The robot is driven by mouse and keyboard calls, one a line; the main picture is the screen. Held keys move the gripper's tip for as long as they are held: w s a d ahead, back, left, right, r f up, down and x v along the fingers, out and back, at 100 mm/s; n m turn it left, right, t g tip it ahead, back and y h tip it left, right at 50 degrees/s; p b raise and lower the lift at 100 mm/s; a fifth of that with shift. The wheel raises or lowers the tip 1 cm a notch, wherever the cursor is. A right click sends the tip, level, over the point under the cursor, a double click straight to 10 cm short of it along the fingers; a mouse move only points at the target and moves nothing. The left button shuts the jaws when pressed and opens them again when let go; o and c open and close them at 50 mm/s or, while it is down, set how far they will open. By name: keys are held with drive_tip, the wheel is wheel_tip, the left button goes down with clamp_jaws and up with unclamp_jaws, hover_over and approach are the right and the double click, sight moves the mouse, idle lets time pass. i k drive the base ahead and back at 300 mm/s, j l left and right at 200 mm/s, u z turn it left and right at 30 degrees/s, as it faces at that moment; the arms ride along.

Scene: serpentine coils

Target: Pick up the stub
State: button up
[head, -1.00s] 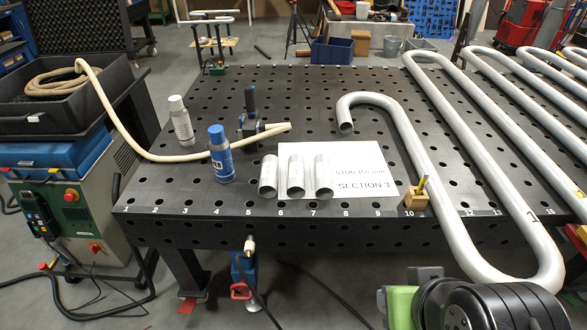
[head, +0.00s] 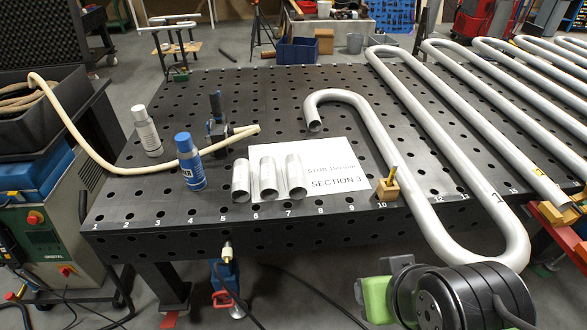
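My gripper (head: 374,299) shows only in part at the bottom right, as a green and dark grey end in front of the table and apart from the stubs. Its fingers cannot be made out.
A blue-capped can (head: 190,162) and a white can (head: 146,131) stand left of the stubs. A cream hose (head: 105,168) crosses the table's left side. A long serpentine coil (head: 450,160) fills the right.

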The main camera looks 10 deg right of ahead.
sight(240, 193)
drive_tip(key=z, duration=1.55)
drive_tip(key=u, duration=2.2)
drive_tip(key=i+j+u, duration=0.25)
drive_tip(key=i, duration=0.35)
drive_tip(key=i+j+u, duration=0.1)
drive_tip(key=i+u, duration=0.15)
drive_tip(key=i, duration=0.4)
